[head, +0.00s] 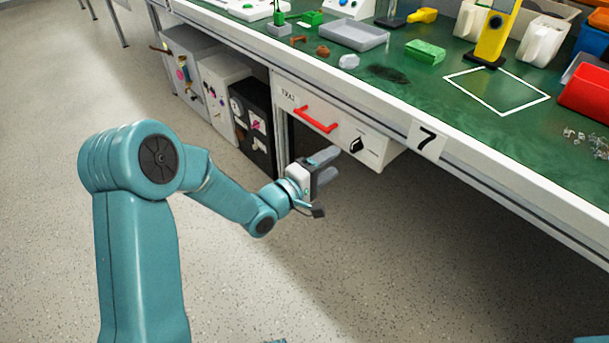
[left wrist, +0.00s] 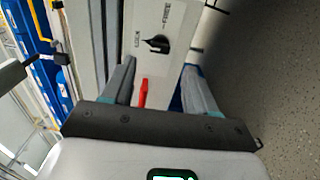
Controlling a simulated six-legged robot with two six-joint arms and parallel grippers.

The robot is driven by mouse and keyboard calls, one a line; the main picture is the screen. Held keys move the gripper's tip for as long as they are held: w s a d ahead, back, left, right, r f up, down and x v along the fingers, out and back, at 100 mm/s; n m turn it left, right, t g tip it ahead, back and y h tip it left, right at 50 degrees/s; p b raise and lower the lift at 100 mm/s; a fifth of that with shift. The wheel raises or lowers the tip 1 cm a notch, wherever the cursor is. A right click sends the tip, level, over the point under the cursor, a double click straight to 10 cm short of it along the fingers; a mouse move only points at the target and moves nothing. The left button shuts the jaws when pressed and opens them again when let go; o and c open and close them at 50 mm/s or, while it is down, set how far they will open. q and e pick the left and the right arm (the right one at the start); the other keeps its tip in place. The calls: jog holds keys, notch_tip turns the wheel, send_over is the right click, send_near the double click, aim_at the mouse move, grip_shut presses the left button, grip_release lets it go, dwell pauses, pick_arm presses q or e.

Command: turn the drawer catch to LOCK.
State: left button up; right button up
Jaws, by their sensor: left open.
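The drawer catch is a black rotary knob (head: 357,146) on the right part of the white drawer front (head: 338,128). In the left wrist view the knob (left wrist: 158,43) sits upright in the picture's middle, with LOCK printed to its left and FREE above it. Its bar lies roughly sideways there; I cannot tell surely which end is the pointer. My left gripper (head: 332,165) is open and empty in front of the drawer, its fingertips short of the knob. In the left wrist view its two fingers (left wrist: 158,72) stand either side below the knob. My right gripper is out of view.
A red drawer handle (head: 316,119) is left of the knob and shows between my fingers in the left wrist view (left wrist: 143,94). The green bench top (head: 395,78) overhangs the drawer, with a white edge and a "7" label. Floor in front is clear.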

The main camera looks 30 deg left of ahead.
pick_arm(q)
jog(key=p+v, duration=0.1)
jog(key=v, duration=0.7)
jog(key=shift+s, duration=0.4)
jog(key=shift+a, duration=0.1)
